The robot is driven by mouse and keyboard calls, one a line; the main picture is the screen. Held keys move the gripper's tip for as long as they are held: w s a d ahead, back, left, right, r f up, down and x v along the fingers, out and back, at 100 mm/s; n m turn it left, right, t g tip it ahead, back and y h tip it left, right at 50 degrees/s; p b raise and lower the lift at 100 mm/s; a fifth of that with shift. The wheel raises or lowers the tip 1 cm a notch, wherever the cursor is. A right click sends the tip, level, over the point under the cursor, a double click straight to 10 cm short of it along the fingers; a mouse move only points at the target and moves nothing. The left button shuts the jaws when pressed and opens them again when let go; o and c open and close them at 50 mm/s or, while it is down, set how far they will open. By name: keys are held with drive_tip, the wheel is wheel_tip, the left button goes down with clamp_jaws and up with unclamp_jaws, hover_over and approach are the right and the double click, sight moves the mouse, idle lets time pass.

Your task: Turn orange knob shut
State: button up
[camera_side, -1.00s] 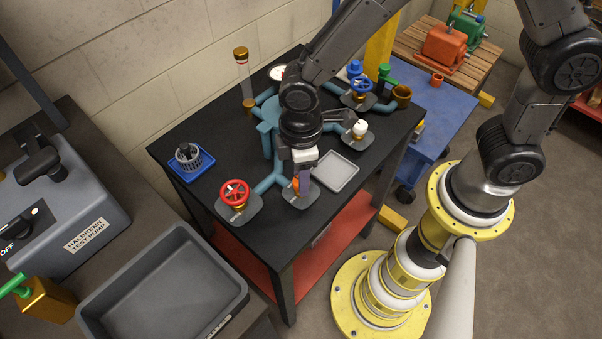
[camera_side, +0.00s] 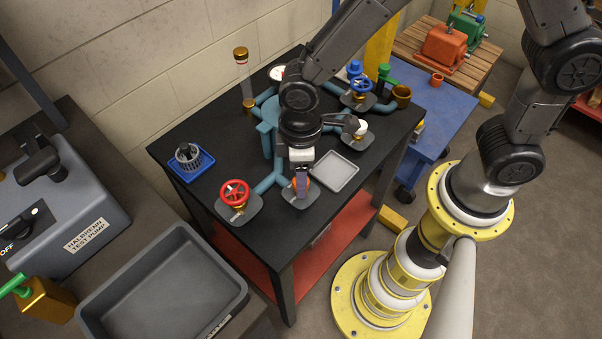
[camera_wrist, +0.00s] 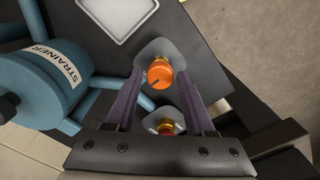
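The orange knob (camera_wrist: 160,72) sits on a grey plate on the black bench, with a dark pointer line on its face towards the lower left in the wrist view. In the side view the orange knob (camera_side: 308,184) is mostly hidden behind a finger. My gripper (camera_wrist: 161,84) points down with its two purple fingers apart, one each side of the knob in the wrist view. Gaps show between fingers and knob, so it looks open and empty. In the side view my gripper (camera_side: 302,184) is right at the knob; its exact height over it is hard to tell.
A red handwheel valve (camera_side: 235,193) stands just left of the knob. A blue handwheel (camera_side: 361,87) and a white knob (camera_side: 360,127) are further back. A grey tray (camera_side: 335,171) lies right of the gripper. The blue strainer (camera_wrist: 50,80) and its pipes are close by.

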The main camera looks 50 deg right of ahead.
drive_tip(key=shift+o, duration=1)
wheel_tip(320, 180, up, 14)
drive_tip(key=shift+f, duration=0.15)
